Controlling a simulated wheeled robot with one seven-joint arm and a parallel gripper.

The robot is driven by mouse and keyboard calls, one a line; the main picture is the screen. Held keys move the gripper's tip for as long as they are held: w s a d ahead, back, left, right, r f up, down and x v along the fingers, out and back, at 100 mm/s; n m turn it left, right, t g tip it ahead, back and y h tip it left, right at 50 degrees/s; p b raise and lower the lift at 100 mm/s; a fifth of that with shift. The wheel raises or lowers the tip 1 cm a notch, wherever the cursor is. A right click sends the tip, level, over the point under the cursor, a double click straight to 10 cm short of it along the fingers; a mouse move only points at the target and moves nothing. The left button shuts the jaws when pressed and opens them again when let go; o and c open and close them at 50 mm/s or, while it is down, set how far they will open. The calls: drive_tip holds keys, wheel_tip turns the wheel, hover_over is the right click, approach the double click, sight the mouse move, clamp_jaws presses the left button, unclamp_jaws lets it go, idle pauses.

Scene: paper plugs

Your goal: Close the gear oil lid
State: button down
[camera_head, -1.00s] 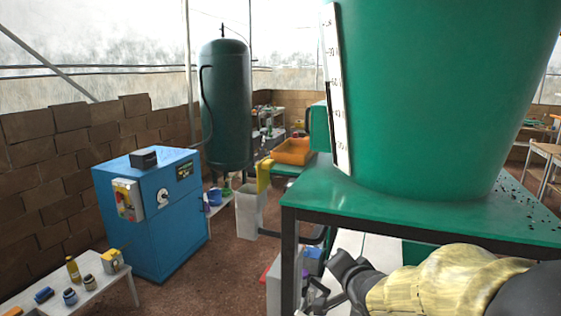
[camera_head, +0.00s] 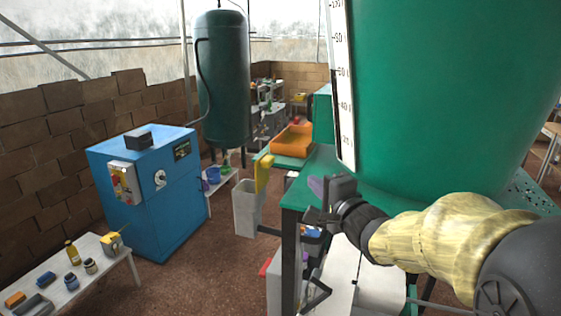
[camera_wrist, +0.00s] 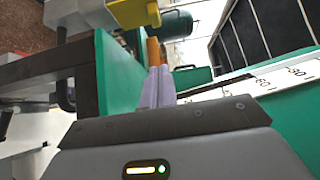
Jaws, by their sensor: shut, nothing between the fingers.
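A tall pale grey container (camera_head: 246,209) stands on the floor left of the green table. A yellow lid (camera_head: 264,173) stands upright at its top, and the container's mouth looks open. I cannot read a label showing that it is the gear oil. My gripper (camera_head: 317,187) is at the table's left front corner, right of the lid and apart from it. In the wrist view my pale purple fingers (camera_wrist: 157,87) are together with nothing between them. The yellow lid (camera_wrist: 35,57) and the container (camera_wrist: 130,11) appear at the upper left there.
The green table (camera_head: 297,194) carries a huge green vessel (camera_head: 450,90) with a white scale, close on the right. A blue cabinet (camera_head: 150,205) stands to the left. A low white table (camera_head: 100,285) holds small bottles. Brown floor lies open between the cabinet and the container.

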drive_tip(key=shift+s+r, duration=0.1)
drive_tip(key=shift+s, duration=0.2)
drive_tip(key=p, duration=0.3)
approach(274, 159)
drive_tip(key=w, duration=0.1)
drive_tip(key=w+d, duration=0.1)
drive_tip(key=w, duration=0.1)
drive_tip(key=shift+w+d+r, duration=0.1)
drive_tip(key=shift+w+d, duration=0.15)
drive_tip(key=shift+d, duration=0.05)
drive_tip(key=a, duration=0.1)
drive_tip(key=w+a+p, duration=0.1)
drive_tip(key=a+p, duration=0.1)
drive_tip(key=a, duration=0.1)
drive_tip(key=shift+w, duration=0.4)
drive_tip(key=shift+w+d+f, duration=0.1)
drive_tip(key=shift+w+f, duration=0.05)
drive_tip(key=shift+f, duration=0.05)
drive_tip(key=shift+w+a+r, duration=0.15)
drive_tip(key=shift+a, duration=0.05)
